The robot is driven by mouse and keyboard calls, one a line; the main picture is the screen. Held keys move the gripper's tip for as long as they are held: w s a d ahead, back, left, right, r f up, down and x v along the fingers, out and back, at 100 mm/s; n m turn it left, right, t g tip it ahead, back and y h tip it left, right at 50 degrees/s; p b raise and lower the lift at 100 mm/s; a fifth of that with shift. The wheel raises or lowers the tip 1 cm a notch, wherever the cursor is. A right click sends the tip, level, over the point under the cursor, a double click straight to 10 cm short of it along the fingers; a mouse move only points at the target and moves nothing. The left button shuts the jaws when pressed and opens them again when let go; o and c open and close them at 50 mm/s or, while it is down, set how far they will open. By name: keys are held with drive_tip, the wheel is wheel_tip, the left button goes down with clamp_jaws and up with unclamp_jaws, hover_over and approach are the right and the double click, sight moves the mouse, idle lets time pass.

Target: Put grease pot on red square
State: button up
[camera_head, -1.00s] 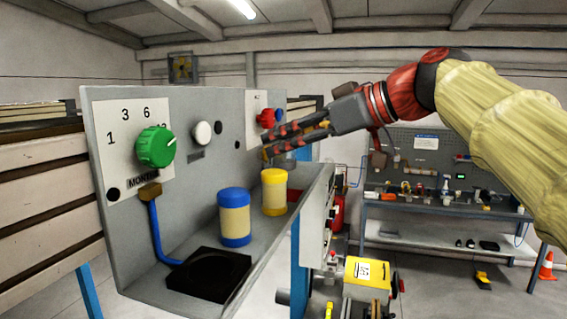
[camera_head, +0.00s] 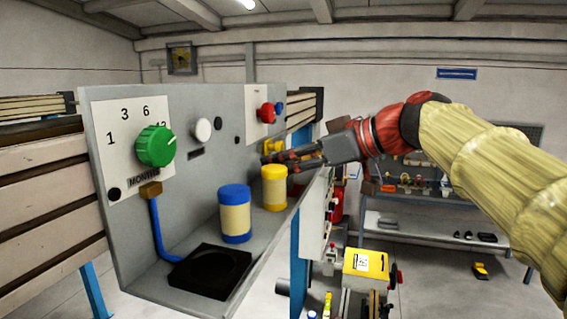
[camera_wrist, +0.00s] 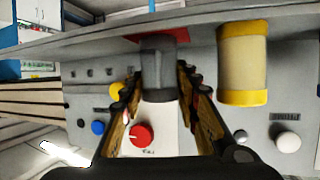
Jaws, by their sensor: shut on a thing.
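A small grey pot (camera_wrist: 158,72) with a darker band, which I take for the grease pot, is between my fingers in the wrist view. My gripper (camera_wrist: 157,88) is shut on it; the gripper also shows in the head view (camera_head: 275,160), behind the yellow-lidded jar. The red square (camera_wrist: 181,36) shows at the pot's base in the wrist view, partly covered by it. I cannot tell whether the pot touches it. In the head view the pot and the square are mostly hidden.
A yellow-lidded jar (camera_head: 274,190) stands close beside the pot. A blue-lidded jar (camera_head: 235,215) and a black tray (camera_head: 210,272) are nearer on the shelf. The upright panel behind has a green dial (camera_head: 155,146) and a red knob (camera_head: 266,113).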

drive_tip(key=o, duration=1.2)
drive_tip(key=shift+r+p, duration=0.15)
drive_tip(key=shift+p, duration=0.15)
drive_tip(key=shift+b+v, duration=1.6)
drive_tip(key=shift+v, duration=4.4)
